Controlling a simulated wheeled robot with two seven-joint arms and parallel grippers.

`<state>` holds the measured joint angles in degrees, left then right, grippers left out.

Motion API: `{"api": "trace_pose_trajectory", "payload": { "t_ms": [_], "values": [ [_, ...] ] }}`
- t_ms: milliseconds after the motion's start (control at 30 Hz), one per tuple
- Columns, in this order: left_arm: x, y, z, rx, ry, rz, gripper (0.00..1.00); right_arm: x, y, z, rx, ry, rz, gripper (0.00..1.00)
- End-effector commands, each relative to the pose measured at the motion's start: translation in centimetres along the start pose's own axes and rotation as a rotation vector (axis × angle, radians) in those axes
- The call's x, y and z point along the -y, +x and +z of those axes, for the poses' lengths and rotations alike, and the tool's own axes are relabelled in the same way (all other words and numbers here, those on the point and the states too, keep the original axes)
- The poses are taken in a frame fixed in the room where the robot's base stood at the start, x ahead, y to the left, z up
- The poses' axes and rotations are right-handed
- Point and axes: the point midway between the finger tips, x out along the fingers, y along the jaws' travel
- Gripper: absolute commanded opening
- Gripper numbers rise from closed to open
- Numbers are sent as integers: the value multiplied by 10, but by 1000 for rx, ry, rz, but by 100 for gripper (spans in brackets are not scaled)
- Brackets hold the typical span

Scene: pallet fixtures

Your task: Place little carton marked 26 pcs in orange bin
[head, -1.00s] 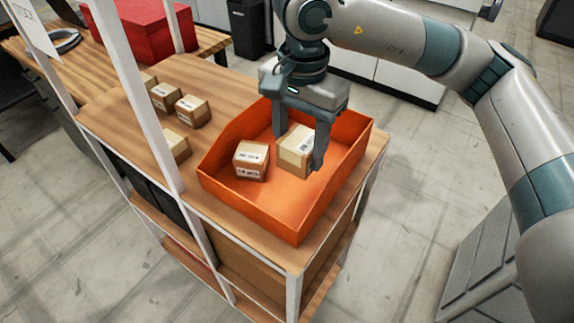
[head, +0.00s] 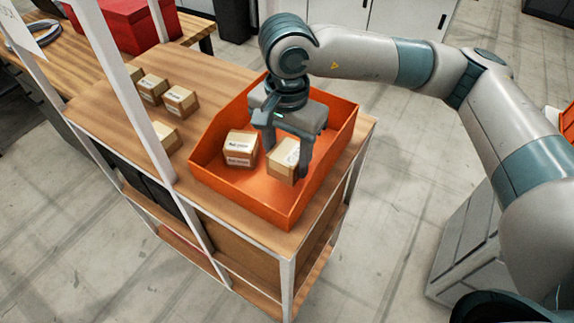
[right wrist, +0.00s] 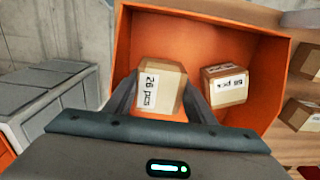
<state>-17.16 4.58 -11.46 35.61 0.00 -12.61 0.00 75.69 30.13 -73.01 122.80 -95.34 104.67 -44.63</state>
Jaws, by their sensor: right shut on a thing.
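The little carton marked 26 pcs (right wrist: 158,88) is between the fingers of my right gripper, its label readable in the right wrist view. In the head view this carton (head: 284,160) is inside the orange bin (head: 262,208), at or close to its floor; I cannot tell whether it touches. My right gripper (head: 287,160) is shut on it, reaching down into the bin from above. Another small carton (head: 240,149) with a white label stands in the bin to the left of it, apart; it also shows in the right wrist view (right wrist: 226,86). My left gripper is not in view.
Several similar cartons (head: 181,100) stand on the wooden table top (head: 215,72) left of the bin. A white upright post (head: 135,100) rises at the table's left side. A red box (head: 112,25) sits on another bench at the back left.

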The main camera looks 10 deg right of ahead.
Motion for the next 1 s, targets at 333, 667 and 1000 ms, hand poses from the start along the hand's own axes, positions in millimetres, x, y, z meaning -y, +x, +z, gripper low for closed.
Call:
{"api": "trace_pose_trajectory", "payload": {
  "t_ms": [333, 667, 1000],
  "values": [
    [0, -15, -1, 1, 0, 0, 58, -1, 25, 0, 3, 0, 3, 24],
    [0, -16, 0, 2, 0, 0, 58, 0, 37, 0, 0, -1, 0, 24],
    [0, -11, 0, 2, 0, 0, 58, 0, 40, 0, 1, -1, 0, 58]
  ]
}}
